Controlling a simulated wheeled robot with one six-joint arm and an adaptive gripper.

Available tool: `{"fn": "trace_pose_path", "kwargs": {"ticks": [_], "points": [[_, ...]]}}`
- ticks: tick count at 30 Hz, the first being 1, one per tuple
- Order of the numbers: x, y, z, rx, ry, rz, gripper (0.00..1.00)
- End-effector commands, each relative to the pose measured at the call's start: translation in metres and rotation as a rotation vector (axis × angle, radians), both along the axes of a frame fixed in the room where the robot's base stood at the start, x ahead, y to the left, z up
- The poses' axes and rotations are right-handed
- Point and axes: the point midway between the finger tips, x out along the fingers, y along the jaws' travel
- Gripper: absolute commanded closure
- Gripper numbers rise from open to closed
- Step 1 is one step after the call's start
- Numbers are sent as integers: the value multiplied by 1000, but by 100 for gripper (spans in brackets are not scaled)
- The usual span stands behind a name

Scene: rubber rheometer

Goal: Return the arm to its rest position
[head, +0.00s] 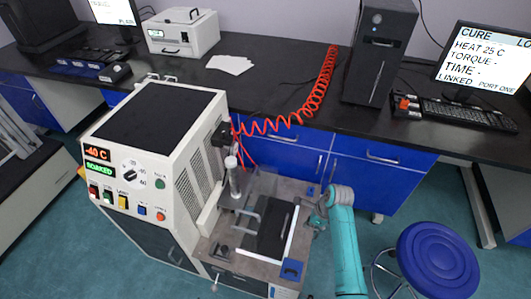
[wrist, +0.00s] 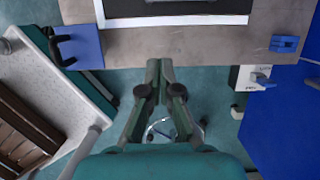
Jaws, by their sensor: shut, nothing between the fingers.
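My teal arm rises at the lower middle right of the head view. My gripper (head: 318,218) is at the right edge of the rheometer's grey work surface (head: 222,247). In the wrist view my gripper (wrist: 159,66) points toward the edge of that surface (wrist: 190,45), with its fingers together and nothing between them. Whether the fingertips touch the surface, I cannot tell. The cream rheometer (head: 180,130) with its lit displays stands left of the gripper. A black plate with a white border (head: 270,232) lies on the work surface.
A blue stool (head: 437,258) stands right of my arm. A dark bench with a PC tower (head: 380,50), a monitor (head: 485,62) and a white box (head: 182,32) runs behind. A red coiled hose (head: 322,85) hangs across the bench. Teal floor shows between arm and stool.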

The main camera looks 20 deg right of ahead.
Motion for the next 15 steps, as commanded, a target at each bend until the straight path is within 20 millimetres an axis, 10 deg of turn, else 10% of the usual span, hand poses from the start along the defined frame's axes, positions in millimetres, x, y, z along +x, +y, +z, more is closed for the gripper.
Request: {"fn": "trace_pose_path", "kwargs": {"ticks": [8,15], "points": [[-12,7,-11,-21,-33,40,100],[-63,35,-44,-146,-200,238,100]]}}
